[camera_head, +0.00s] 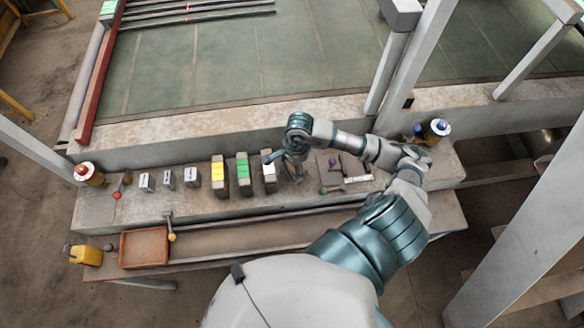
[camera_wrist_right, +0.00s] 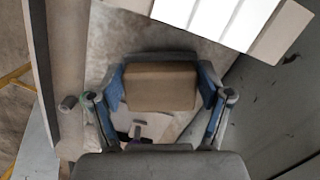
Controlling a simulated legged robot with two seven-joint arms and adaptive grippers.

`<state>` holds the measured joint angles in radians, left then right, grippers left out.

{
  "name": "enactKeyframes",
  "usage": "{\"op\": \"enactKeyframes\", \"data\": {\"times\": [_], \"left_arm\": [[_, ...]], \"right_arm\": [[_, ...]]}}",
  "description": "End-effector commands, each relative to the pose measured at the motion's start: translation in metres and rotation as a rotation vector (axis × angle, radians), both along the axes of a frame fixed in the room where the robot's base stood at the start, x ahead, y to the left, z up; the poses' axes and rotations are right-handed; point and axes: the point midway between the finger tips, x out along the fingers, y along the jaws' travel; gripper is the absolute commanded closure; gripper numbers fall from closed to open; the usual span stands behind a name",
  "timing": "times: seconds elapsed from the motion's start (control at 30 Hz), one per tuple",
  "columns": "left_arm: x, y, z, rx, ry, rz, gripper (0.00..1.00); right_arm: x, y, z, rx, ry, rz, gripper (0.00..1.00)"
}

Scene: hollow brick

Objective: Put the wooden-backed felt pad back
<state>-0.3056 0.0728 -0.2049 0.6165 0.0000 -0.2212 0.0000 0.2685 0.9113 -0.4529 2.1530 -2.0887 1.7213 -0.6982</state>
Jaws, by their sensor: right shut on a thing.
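My right gripper (camera_wrist_right: 160,100) is shut on a brown block, which looks like the wooden-backed felt pad (camera_wrist_right: 160,86), held between its two blue-lined fingers in the right wrist view. Only the plain brown back shows; any felt face is hidden. In the head view my right gripper (camera_head: 284,163) is over the concrete bench ledge, just right of a grey block with a white label (camera_head: 269,177). The pad cannot be made out there. Whether it touches the ledge cannot be told. My left gripper is not in view.
Blocks with green (camera_head: 243,172) and yellow (camera_head: 218,175) labels stand left of the gripper. Small purple items (camera_head: 334,162) and a white strip (camera_head: 357,179) lie to its right. An orange tray (camera_head: 144,248) sits on the lower shelf. An upright post (camera_head: 410,62) rises behind my arm.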

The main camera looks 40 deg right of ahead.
Motion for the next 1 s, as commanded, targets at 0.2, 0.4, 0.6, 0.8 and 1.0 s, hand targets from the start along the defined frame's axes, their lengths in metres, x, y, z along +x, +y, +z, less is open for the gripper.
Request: {"op": "enactKeyframes", "data": {"times": [0.2, 0.4, 0.6, 0.8, 1.0], "left_arm": [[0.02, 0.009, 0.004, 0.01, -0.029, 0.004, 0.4], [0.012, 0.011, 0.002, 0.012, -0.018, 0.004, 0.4], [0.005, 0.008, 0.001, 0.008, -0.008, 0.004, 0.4], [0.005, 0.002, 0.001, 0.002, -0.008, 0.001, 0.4], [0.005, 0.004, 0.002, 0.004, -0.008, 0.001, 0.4]], "right_arm": [[-0.001, -0.004, -0.021, 0.002, 0.001, -0.001, 0.55], [0.0, -0.004, -0.022, 0.003, 0.001, 0.0, 0.55], [0.0, -0.004, -0.023, 0.003, 0.002, 0.0, 0.0], [0.0, -0.001, -0.022, 0.001, 0.001, 0.001, 0.0], [0.0, -0.003, -0.014, 0.002, -0.002, 0.002, 0.0]]}}
